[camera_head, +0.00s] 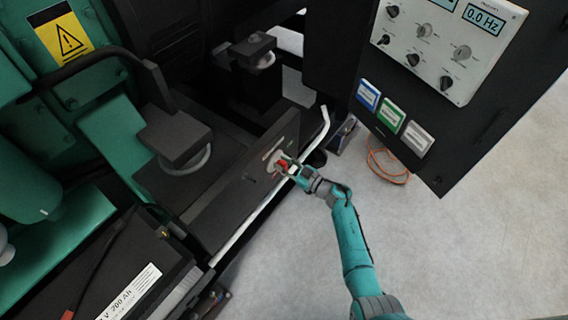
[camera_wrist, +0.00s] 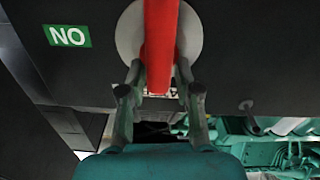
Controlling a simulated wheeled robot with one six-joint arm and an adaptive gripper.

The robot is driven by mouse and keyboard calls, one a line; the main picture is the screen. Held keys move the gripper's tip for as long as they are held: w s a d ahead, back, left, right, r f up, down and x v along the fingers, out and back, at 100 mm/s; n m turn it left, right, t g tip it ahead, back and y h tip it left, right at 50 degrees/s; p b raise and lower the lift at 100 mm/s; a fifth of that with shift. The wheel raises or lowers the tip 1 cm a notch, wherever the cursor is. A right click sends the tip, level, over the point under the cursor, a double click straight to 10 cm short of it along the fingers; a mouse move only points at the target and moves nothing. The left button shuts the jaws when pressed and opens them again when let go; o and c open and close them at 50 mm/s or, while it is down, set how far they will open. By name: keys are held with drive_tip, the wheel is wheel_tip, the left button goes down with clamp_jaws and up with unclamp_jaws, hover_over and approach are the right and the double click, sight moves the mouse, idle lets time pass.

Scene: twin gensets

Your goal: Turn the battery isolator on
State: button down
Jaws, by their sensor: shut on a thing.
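The battery isolator has a red handle (camera_wrist: 161,45) on a round pale disc (camera_wrist: 127,34), mounted on a dark panel (camera_wrist: 240,50). In the wrist view the handle runs up and down the picture. My gripper (camera_wrist: 160,88) has one finger on each side of the handle's lower part and is shut on it. In the head view the isolator's red handle (camera_head: 283,163) shows small at my gripper (camera_head: 286,167), on the dark plate beside the genset. A white label below the disc is mostly hidden by the handle and fingers.
A bent pale bar (camera_head: 262,205) runs along the plate's edge close to my gripper. A control panel (camera_head: 448,42) with knobs and coloured buttons hangs at the upper right. A battery (camera_head: 120,270) is at the lower left. An orange cable (camera_head: 385,168) lies on open grey floor.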

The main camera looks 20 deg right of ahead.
drive_tip(key=n, duration=0.4)
drive_tip(key=shift+s+a+f, duration=0.25)
drive_tip(key=shift+s+a+f+n, duration=0.1)
drive_tip(key=shift+f+n, duration=0.15)
drive_tip(key=shift+n, duration=1.55)
drive_tip(key=shift+s+a+f+n, duration=0.1)
drive_tip(key=shift+f+n, duration=0.15)
drive_tip(key=shift+n, duration=1.55)
drive_tip(key=shift+s+a+f+n, duration=0.1)
drive_tip(key=shift+f+n, duration=0.15)
drive_tip(key=shift+n, duration=2.35)
drive_tip(key=shift+w, duration=0.1)
drive_tip(key=c, duration=1)
unclamp_jaws()
